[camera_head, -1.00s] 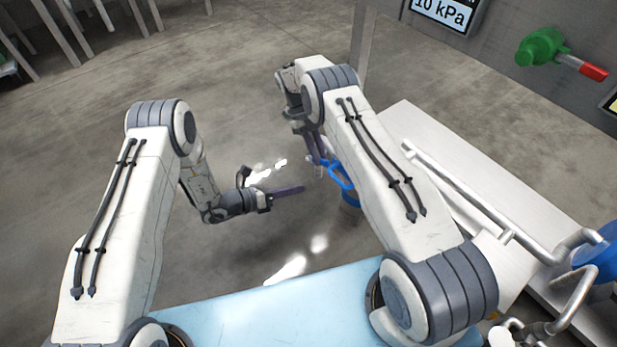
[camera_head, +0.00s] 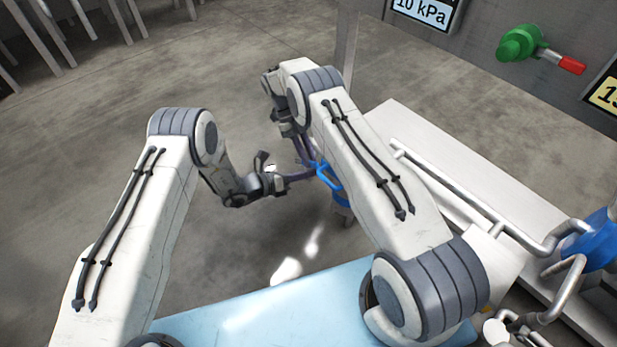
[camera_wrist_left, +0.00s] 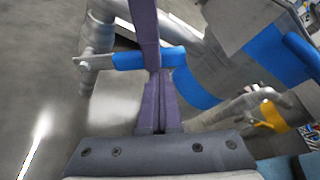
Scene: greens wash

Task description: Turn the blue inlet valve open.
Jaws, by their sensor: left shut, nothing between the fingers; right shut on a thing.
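The blue inlet valve's handle (camera_head: 328,177) is at the middle of the head view, partly behind my right arm. In the left wrist view its blue lever (camera_wrist_left: 180,58) lies crosswise, its left end joined to a grey fitting on a pipe. My right gripper (camera_head: 311,164) is shut at the lever; one purple finger crosses it from above in the left wrist view. My left gripper (camera_head: 312,174) is shut and empty, its fingertips (camera_wrist_left: 157,74) right at the lever's lower edge. I cannot tell whether they touch it.
A blue body (camera_wrist_left: 285,55) and a small yellow handle (camera_wrist_left: 268,115) are close right of my left gripper. In the head view, a pale bench (camera_head: 400,118) with pipes stands right, and a green valve with red lever (camera_head: 570,64) is on the wall. Open floor lies left.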

